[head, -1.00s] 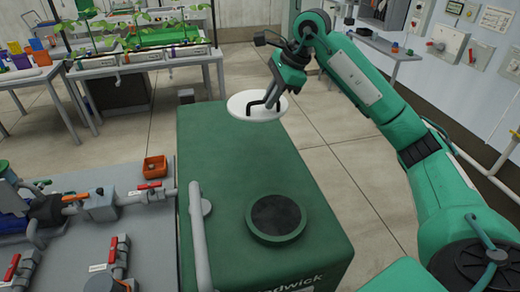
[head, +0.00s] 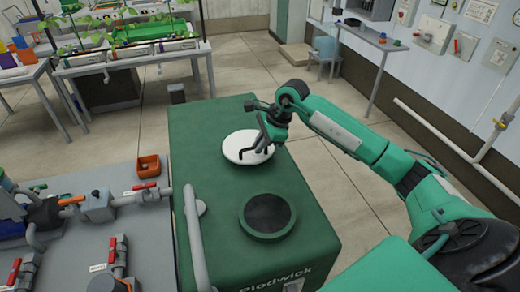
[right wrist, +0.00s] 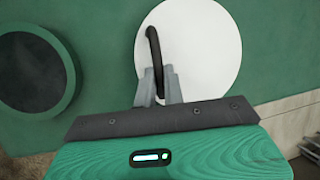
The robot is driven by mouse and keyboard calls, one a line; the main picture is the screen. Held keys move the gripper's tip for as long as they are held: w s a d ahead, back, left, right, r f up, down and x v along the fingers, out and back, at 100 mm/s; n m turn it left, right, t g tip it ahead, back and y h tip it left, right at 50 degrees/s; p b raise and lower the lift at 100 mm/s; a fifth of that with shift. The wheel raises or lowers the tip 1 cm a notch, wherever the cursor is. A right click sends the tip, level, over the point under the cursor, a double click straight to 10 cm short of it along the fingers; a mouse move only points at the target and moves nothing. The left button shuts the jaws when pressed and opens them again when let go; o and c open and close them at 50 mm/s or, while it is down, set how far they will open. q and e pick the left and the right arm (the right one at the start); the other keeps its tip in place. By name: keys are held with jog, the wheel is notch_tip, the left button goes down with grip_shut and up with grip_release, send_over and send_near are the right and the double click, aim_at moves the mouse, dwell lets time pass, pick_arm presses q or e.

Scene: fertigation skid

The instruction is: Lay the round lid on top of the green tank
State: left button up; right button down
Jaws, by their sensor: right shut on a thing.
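The round lid (head: 234,149) is a white disc with a black bar handle (right wrist: 153,48). My right gripper (head: 263,141) is shut on this handle. In the right wrist view the fingers (right wrist: 160,85) grip the handle, and the white disc (right wrist: 210,50) lies beyond them. The green tank (head: 200,225) is a large box with a raised round opening (head: 267,214) with a dark inside. The lid is over the far part of the tank top, beyond the opening; I cannot tell whether it touches the top. The opening shows at left in the right wrist view (right wrist: 36,78). My left gripper is not in view.
A grey rail (head: 195,235) runs along the tank's left side. A plant table (head: 125,62) stands at the back. Floor (head: 340,185) is free right of the tank.

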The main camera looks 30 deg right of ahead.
aim_at(260, 156)
notch_tip(260, 156, down, 2)
jog(key=shift+f+p, duration=0.1)
jog(key=shift+p, duration=0.4)
jog(key=shift+f, duration=0.4)
jog(key=c, duration=1.5)
grip_release()
jog(key=b+v, duration=0.4)
jog(key=v, duration=0.8)
jog(key=shift+d, duration=0.1)
